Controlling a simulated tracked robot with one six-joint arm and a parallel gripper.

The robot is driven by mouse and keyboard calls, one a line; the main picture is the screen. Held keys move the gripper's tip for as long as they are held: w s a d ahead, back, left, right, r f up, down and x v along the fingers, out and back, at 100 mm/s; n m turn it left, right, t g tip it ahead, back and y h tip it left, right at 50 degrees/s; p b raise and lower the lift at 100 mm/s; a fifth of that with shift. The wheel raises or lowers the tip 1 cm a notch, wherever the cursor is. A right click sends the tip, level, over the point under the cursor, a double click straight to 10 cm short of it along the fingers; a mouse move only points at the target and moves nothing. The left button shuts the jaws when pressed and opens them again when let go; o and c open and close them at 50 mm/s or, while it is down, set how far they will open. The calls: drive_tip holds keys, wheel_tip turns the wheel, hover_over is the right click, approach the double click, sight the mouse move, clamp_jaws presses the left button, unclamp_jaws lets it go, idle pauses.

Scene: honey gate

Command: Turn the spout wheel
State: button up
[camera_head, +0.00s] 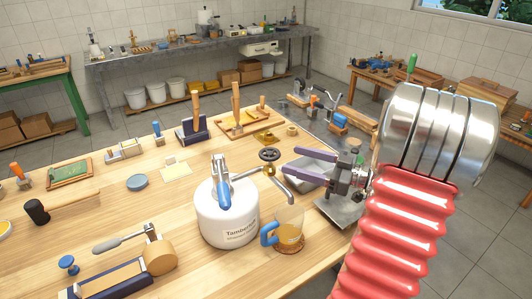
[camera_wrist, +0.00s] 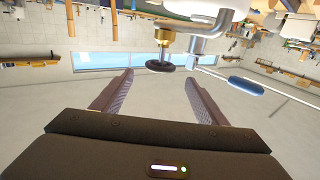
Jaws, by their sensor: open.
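The spout wheel (camera_head: 268,155) is a small dark handwheel on a brass valve (camera_head: 269,169), on the pipe of a white tank (camera_head: 227,220). The curved grey spout (camera_head: 284,187) ends above a glass mug (camera_head: 289,228) with a blue handle. My gripper (camera_head: 290,160) is to the right of the wheel, its fingers apart and pointing toward it. In the wrist view, seen upside down, the wheel (camera_wrist: 160,66) shows beyond the fingertips of my gripper (camera_wrist: 157,76), between them in the picture. Nothing is held; no contact is visible.
A grey metal tray (camera_head: 340,208) lies under my gripper. A blue round lid (camera_head: 137,182), a frame tool (camera_head: 110,277) and wooden stands occupy the table (camera_head: 70,235). Bare wood lies left of the tank.

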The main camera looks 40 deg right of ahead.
sight(266, 152)
drive_tip(key=x, duration=1)
drive_tip(key=shift+c, duration=0.5)
drive_tip(key=c, duration=0.9)
drive_tip(key=shift+a, duration=0.1)
drive_tip(key=shift+c, duration=0.3)
